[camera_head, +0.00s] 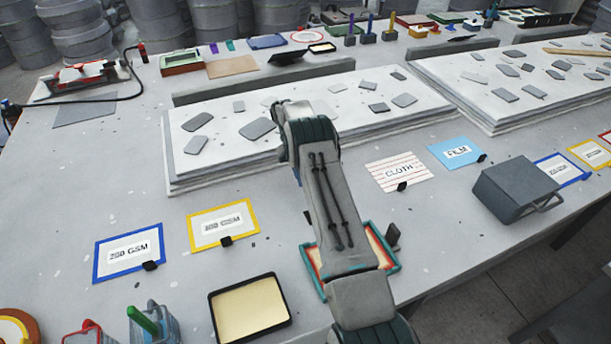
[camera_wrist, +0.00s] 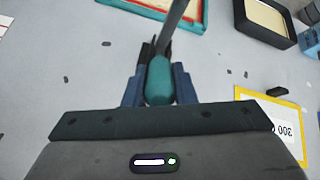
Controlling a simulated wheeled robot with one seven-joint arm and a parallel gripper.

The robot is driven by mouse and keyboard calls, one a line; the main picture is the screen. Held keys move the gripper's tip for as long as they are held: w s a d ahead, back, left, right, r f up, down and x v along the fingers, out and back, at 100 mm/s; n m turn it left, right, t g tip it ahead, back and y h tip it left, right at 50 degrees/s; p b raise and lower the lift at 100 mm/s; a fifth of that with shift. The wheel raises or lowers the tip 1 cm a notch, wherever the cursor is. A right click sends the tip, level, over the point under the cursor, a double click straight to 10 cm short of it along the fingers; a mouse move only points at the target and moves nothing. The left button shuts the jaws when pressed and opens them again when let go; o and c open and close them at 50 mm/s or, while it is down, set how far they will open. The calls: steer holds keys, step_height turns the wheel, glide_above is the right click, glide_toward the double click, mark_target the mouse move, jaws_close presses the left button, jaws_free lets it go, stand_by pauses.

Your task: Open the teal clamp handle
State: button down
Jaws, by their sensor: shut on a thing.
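The teal clamp handle (camera_wrist: 159,84) shows in the middle of the wrist view as a rounded grip. A grey metal bar (camera_wrist: 178,22) runs from it to the top edge. My gripper (camera_wrist: 158,72) is shut on the handle, with one blue finger on either side. The clamp's base and pivot cannot be made out. In the head view my own arm covers the gripper and the handle.
Beyond the handle lie a teal-and-red framed tray (camera_wrist: 150,8) and a black tray (camera_wrist: 284,40). The yellow-edged card (camera_wrist: 242,97) is to the right. Mould boards (camera_head: 300,146) with grey pieces stand behind my arm. A grey box (camera_head: 515,190) is at right.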

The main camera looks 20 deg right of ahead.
steer(key=c, duration=1.2)
jaws_free()
step_height(320, 180, up, 4)
steer(key=p, duration=0.3)
steer(key=shift+p, duration=0.4)
steer(key=shift+s+d+r, duration=0.1)
steer(key=shift+d+r, duration=0.05)
steer(key=shift+r, duration=0.15)
steer(key=s+d+r+b, duration=0.1)
steer(key=s+d+r, duration=0.1)
steer(key=d, duration=0.1)
steer(key=s+d+r+b, duration=0.1)
steer(key=s+d+r, duration=0.1)
steer(key=s, duration=0.1)
steer(key=s+d+r+b, duration=0.1)
steer(key=s+d+r, duration=0.1)
steer(key=d, duration=0.1)
steer(key=shift+s+d+r+b, duration=0.15)
steer(key=shift+d+r+b, duration=0.05)
steer(key=shift+d+b, duration=0.15)
